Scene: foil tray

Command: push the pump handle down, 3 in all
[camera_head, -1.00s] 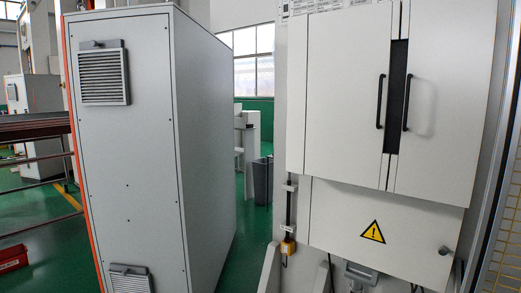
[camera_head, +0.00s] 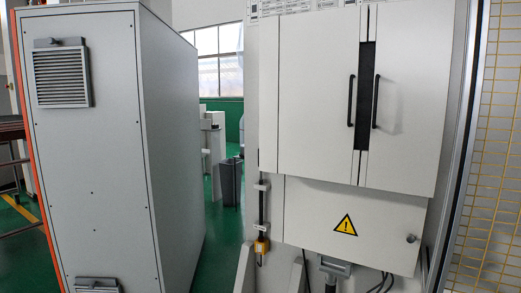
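No pump handle that I can make out is in the head view. Neither of my grippers is in view. A large white machine cabinet (camera_head: 310,105) with two doors and black upright handles fills the right half. Below the doors is a panel with a yellow warning triangle (camera_head: 346,226) and a small round knob. A small yellow device (camera_head: 261,245) hangs on the cabinet's left edge. A grey connector (camera_head: 334,267) with dark cables shows at the bottom edge, partly cut off.
A tall grey cabinet (camera_head: 95,150) with vents stands at the left. A green-floored gap runs between the two cabinets, with a grey bin (camera_head: 230,182) further back. A yellow mesh fence (camera_head: 490,150) closes the right side.

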